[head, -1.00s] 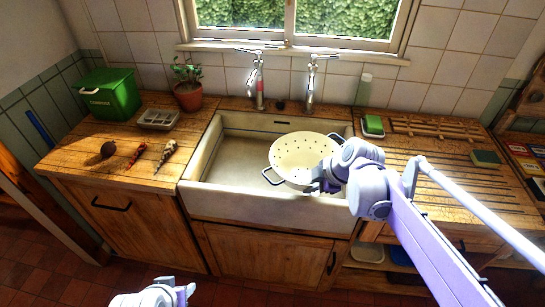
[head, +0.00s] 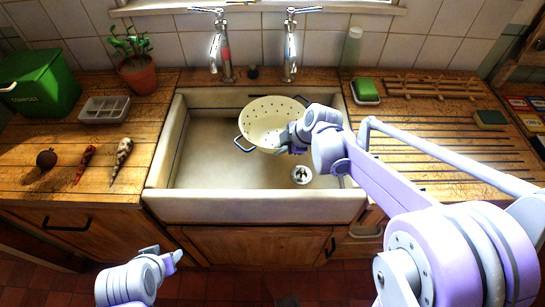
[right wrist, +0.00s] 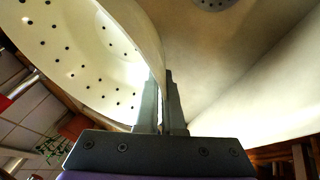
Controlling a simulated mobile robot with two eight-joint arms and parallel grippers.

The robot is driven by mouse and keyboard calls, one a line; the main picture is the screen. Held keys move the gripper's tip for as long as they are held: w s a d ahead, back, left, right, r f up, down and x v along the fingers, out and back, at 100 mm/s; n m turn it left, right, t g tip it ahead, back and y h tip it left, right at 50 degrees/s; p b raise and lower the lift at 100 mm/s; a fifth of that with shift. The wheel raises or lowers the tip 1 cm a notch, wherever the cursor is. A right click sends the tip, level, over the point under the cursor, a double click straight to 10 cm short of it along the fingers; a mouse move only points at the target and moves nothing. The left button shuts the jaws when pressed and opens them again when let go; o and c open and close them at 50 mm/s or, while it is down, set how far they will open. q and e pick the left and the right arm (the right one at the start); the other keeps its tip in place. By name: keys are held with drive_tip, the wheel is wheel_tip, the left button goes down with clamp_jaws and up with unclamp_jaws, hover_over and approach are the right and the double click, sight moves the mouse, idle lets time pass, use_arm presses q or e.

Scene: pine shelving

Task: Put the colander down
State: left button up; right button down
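The cream colander (head: 268,122) with dark handles is over the back of the white sink (head: 250,205), its open side up. It looks slightly tilted toward me; I cannot tell whether it touches the basin. My right gripper (head: 288,142) is shut on its right front rim. In the right wrist view, the fingers (right wrist: 163,105) pinch the wall of the colander (right wrist: 75,50). The drain (head: 301,175) shows in the basin, to the right of and in front of the colander. My left gripper (head: 166,256) is open and empty, low in front of the cabinet.
Two taps (head: 222,50) stand behind the sink. The left counter holds a green compost bin (head: 40,85), a potted plant (head: 138,75), a grey tray (head: 105,109) and vegetables (head: 122,155). The right drainboard has a soap dish (head: 366,92), a rack and a sponge (head: 490,119). The basin's front is clear.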

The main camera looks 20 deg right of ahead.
drive_tip(key=shift+f, duration=2.85)
drive_tip(key=shift+f+b, duration=0.2)
drive_tip(key=shift+b, duration=0.15)
drive_tip(key=c, duration=1)
unclamp_jaws()
drive_tip(key=shift+r, duration=0.1)
drive_tip(key=shift+c, duration=0.2)
drive_tip(key=shift+r, duration=0.15)
drive_tip(key=p+v, duration=0.1)
drive_tip(key=v, duration=1.1)
drive_tip(key=shift+d, duration=0.1)
